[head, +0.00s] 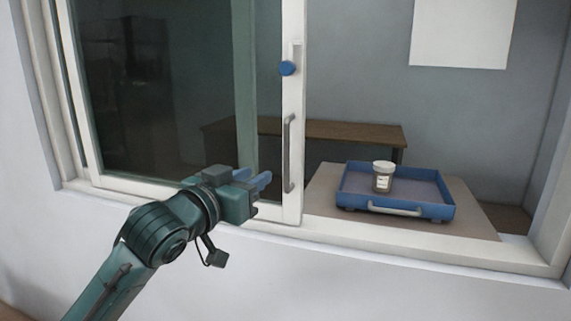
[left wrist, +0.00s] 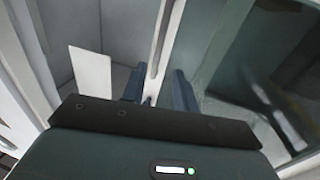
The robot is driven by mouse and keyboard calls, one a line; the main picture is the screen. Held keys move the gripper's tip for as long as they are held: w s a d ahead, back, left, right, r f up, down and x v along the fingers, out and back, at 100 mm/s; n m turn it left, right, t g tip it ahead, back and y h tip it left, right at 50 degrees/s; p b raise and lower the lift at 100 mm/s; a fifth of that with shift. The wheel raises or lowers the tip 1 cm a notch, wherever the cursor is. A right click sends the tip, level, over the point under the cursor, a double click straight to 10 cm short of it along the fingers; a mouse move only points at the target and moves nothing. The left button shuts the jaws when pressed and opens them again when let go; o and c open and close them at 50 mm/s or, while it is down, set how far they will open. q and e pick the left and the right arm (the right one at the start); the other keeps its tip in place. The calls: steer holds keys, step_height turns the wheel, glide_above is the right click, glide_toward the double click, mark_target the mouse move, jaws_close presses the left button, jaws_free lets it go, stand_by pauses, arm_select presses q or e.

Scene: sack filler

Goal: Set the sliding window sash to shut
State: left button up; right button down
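The sliding window sash (head: 294,110) has a dark glass pane and a white frame. It covers the left part of the opening, and the right part is open. My left gripper (head: 264,180) is in front of the pane, just left of the handle's lower part. Its blue fingers are apart and look empty. In the left wrist view, the handle (left wrist: 154,70) and white upright appear beyond the gap between the fingers (left wrist: 160,92). My right gripper is not in view.
A blue tray (head: 350,205) with a grey handle and a small lidded jar (head: 383,176) stands on a surface behind the open part. The white sill (head: 430,246) runs below. A brown table (head: 355,131) stands further back. The open part of the window looks clear.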

mark_target(285, 159)
arm_select(q)
steer(key=p+x, duration=0.1)
steer(key=x, duration=1.2)
steer(key=shift+s+p, duration=0.1)
steer(key=shift+p, duration=0.2)
steer(key=shift+c, duration=0.4)
steer(key=shift+f, duration=0.1)
jaws_close()
